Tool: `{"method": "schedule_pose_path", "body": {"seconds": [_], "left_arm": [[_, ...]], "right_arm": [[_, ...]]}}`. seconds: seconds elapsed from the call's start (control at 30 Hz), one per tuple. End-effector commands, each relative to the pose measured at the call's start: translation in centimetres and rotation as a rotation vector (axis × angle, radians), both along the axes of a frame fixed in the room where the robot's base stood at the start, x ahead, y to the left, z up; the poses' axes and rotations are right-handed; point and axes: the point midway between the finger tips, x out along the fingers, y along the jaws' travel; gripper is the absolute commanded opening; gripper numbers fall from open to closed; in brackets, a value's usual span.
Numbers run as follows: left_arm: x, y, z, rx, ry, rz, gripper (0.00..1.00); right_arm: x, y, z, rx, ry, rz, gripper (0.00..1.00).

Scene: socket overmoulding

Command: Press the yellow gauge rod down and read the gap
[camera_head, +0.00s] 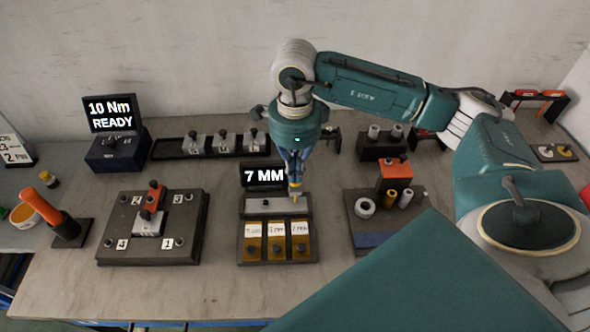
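The yellow gauge rod (296,198) shows as a small yellow tip on the light top plate of the gauge block (262,205). My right gripper (295,184) points straight down from above with its fingers together, its tips at the top of the rod. They seem to touch it, but the fingers hide most of the rod. The black display (264,176) behind the block reads "7 MM". Several brass-coloured labelled blocks (277,243) sit in the front of the gauge block. My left gripper is not in view.
A dark fixture plate (110,240) with an orange clamp (151,203) stands to the left. A screen (110,113) there reads "10 Nm READY". A fixture (366,233) with rings and sleeves is on the right. A rack (170,150) of blocks is behind. The front table strip (180,290) is bare.

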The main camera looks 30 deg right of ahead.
Motion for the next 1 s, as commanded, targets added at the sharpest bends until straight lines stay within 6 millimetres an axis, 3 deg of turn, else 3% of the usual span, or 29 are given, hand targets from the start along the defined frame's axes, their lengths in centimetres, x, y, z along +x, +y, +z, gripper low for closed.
{"method": "schedule_pose_path", "body": {"seconds": [1.0], "left_arm": [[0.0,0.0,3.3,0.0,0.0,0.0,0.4]], "right_arm": [[-0.1,0.0,5.7,0.0,0.002,0.001,0.0]]}}
